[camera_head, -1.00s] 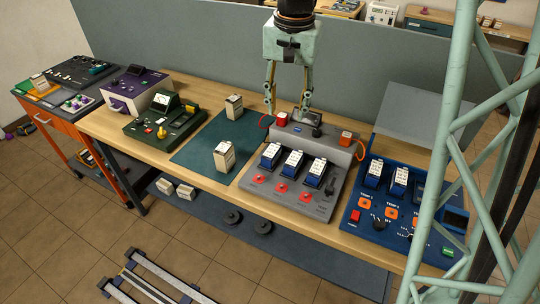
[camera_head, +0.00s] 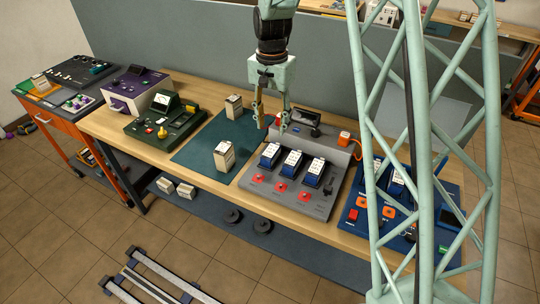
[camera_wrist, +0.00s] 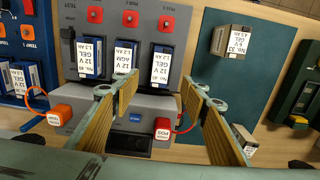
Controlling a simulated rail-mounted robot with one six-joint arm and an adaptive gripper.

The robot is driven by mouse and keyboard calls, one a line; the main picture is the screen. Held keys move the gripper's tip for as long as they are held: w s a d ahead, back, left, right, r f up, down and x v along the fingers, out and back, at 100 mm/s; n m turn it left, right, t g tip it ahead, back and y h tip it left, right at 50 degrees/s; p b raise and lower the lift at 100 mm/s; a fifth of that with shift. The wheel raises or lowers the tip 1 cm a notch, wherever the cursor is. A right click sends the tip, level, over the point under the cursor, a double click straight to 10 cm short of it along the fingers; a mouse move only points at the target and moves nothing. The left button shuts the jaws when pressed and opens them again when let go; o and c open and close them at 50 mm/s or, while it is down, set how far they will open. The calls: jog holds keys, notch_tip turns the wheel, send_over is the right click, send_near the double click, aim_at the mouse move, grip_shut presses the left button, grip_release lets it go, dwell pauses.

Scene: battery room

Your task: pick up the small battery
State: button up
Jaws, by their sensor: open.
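Two pale-topped batteries are on the dark green mat (camera_head: 190,154): a front one (camera_head: 224,156) and a back one (camera_head: 233,106). In the wrist view the front one (camera_wrist: 232,41) reads 6 V GEL, and the back one (camera_wrist: 244,148) is partly behind my right finger. Three blue batteries with white labels (camera_head: 292,163) stand in the grey charger (camera_head: 268,197); the middle one (camera_wrist: 126,58) reads 12 V AGM. I cannot tell for sure which is the small battery. My gripper (camera_head: 270,127) is open and empty above the charger's back left; its fingers also show in the wrist view (camera_wrist: 158,95).
My lattice column hides part of the blue panel (camera_head: 352,216) at right. A green meter (camera_head: 165,122) and a purple box (camera_head: 138,92) stand left of the mat. Two pale blocks (camera_head: 176,188) are on the lower shelf. The mat's middle is clear.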

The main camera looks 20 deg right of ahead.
aim_at(271, 150)
jog(key=shift+f, duration=0.2)
dwell(0.3)
jog(key=shift+f, duration=4.15)
jog(key=shift+f, duration=0.1)
jog(key=shift+a+f+b, duration=0.1)
jog(key=shift+f+b, duration=0.3)
jog(key=shift+f, duration=2.1)
jog(key=shift+c, duration=0.7)
jog(key=c, duration=1.1)
